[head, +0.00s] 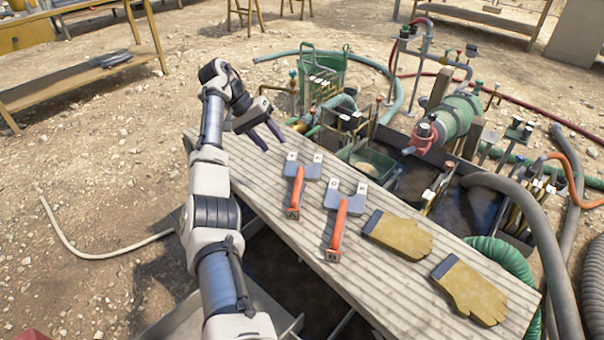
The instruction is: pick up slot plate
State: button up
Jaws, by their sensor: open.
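Two slotted grey plates with orange handles lie on a wooden plank table (270,215). The left slot plate (311,171) has its handle toward the front and small white labels at its prongs. The right slot plate (343,202) is a little nearer the front, also with white labels; I cannot tell which one the task means. My gripper (268,141) is open and empty above the far left end of the table, to the upper left of the left plate and apart from it. My arm runs along the table's left side.
Two tan work gloves (398,237) and (472,290) lie at the table's right end. Sandy ground on the left is mostly open, with a pale hose (100,255).

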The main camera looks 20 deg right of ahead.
aim_at(298, 173)
jog(key=x, duration=1.3)
jog(key=shift+s+f, duration=0.1)
jog(key=shift+f, duration=0.1)
grip_shut()
dwell(0.8)
jog(key=shift+r, duration=0.15)
